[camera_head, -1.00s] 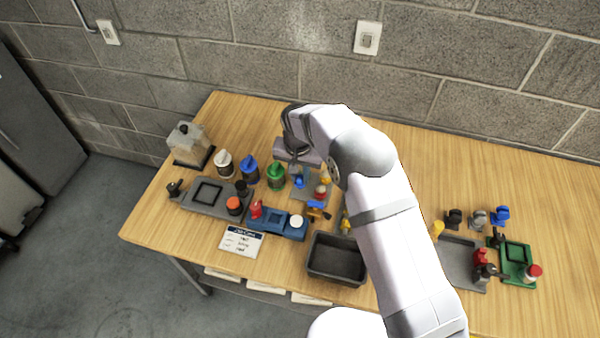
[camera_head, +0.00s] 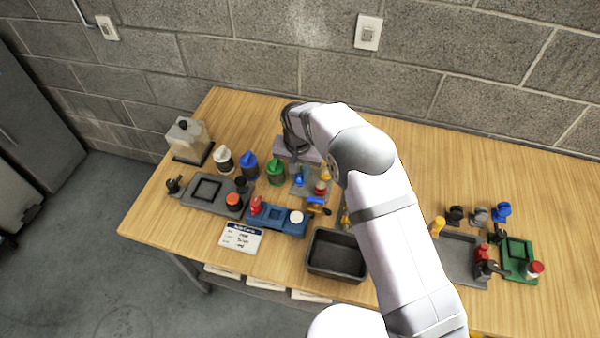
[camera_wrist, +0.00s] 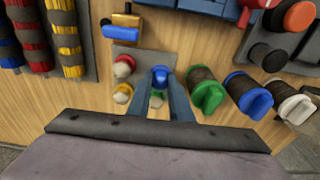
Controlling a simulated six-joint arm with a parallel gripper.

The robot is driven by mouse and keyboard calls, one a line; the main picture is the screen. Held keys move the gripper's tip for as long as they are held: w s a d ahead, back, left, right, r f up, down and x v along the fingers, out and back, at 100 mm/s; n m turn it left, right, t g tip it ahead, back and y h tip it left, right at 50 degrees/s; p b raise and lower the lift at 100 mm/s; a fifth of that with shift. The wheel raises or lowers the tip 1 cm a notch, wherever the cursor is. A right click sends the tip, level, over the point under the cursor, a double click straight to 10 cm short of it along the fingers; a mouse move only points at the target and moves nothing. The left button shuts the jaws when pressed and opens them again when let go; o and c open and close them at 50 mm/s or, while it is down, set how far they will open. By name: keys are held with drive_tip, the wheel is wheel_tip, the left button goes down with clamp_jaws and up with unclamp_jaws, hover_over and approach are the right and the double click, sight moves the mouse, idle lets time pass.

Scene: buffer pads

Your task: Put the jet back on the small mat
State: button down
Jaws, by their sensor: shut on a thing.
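My gripper (camera_wrist: 162,82) points down and is shut on a small blue-topped piece (camera_wrist: 160,73), probably the jet. In the head view the blue piece (camera_head: 299,178) shows just below my gripper (camera_head: 298,168). It is over or on the small grey mat (camera_head: 309,186), which also shows in the wrist view (camera_wrist: 147,60). A red-topped piece (camera_wrist: 124,66) and a yellow-topped piece (camera_wrist: 122,93) stand at the mat's left side in the wrist view. I cannot tell whether the held piece touches the mat.
Green (camera_head: 275,173), blue (camera_head: 249,170) and white (camera_head: 223,161) bottles stand left of the mat. A blue-and-orange piece (camera_head: 317,207) and a blue tray (camera_head: 288,228) lie in front. A black bin (camera_head: 337,262) stands nearer. The table behind my gripper is clear.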

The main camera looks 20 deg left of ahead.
sight(300, 175)
drive_tip(key=shift+f+b, duration=0.8)
drive_tip(key=shift+f, duration=0.35)
idle(0.6)
drive_tip(key=c, duration=1.5)
unclamp_jaws()
drive_tip(key=r, duration=0.2)
drive_tip(key=r+b, duration=0.1)
drive_tip(key=r, duration=0.1)
drive_tip(key=r+b, duration=0.1)
drive_tip(key=r, duration=0.1)
drive_tip(key=shift+s+r, duration=0.15)
drive_tip(key=shift+s, duration=0.2)
drive_tip(key=shift+s+r, duration=0.1)
drive_tip(key=shift+r, duration=0.4)
drive_tip(key=shift+d, duration=0.1)
